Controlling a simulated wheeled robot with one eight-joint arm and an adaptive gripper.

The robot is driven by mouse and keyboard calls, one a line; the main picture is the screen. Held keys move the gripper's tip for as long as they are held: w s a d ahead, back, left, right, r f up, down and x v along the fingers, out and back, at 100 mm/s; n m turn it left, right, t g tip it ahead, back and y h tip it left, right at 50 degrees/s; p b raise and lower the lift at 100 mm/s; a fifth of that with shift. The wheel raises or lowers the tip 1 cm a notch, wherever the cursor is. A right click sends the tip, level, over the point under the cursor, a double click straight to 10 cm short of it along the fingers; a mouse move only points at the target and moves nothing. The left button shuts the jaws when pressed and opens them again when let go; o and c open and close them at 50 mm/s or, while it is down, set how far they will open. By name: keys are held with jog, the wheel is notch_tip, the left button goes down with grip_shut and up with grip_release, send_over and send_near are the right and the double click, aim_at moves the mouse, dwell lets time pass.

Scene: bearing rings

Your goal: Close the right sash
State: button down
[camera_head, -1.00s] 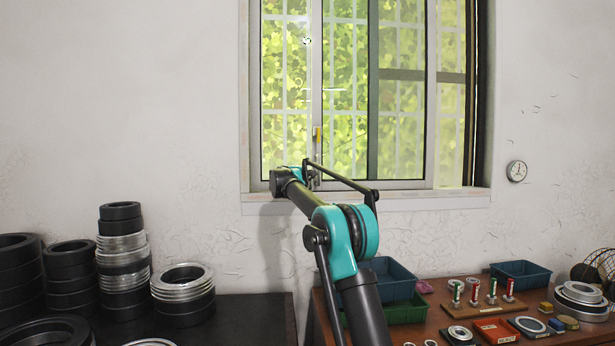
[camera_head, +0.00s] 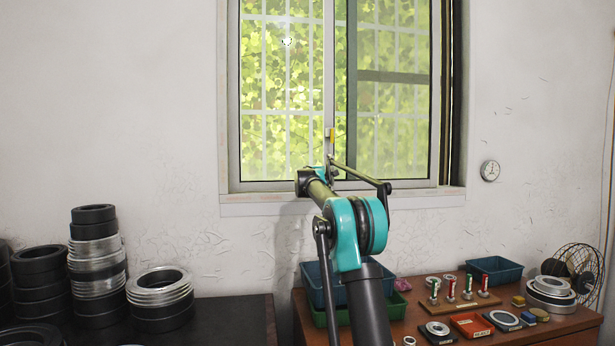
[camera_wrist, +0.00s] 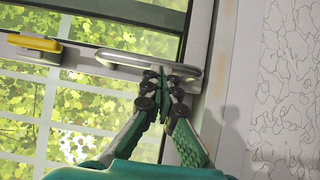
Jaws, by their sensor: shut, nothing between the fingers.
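The right sash (camera_head: 435,95) stands at the right side of the window, its right stile close to the dark right jamb. I cannot tell whether a narrow gap stays there. Its left stile (camera_head: 330,95) shows a yellow latch (camera_head: 331,135), also in the wrist view (camera_wrist: 35,42). A metal bar handle (camera_wrist: 120,58) is on the stile. My gripper (camera_wrist: 168,76) is shut and empty, its fingertips at the end of the handle; whether they touch it is unclear. In the head view, my arm hides most of the gripper.
The left part of the window (camera_head: 285,90) is a wide area with bars and foliage behind. Below stand a dark table with stacked rings (camera_head: 96,255) and a brown table with blue bins (camera_head: 495,268) and small parts.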

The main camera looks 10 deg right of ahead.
jog(key=d, duration=1.2)
jog(key=shift+d, duration=0.4)
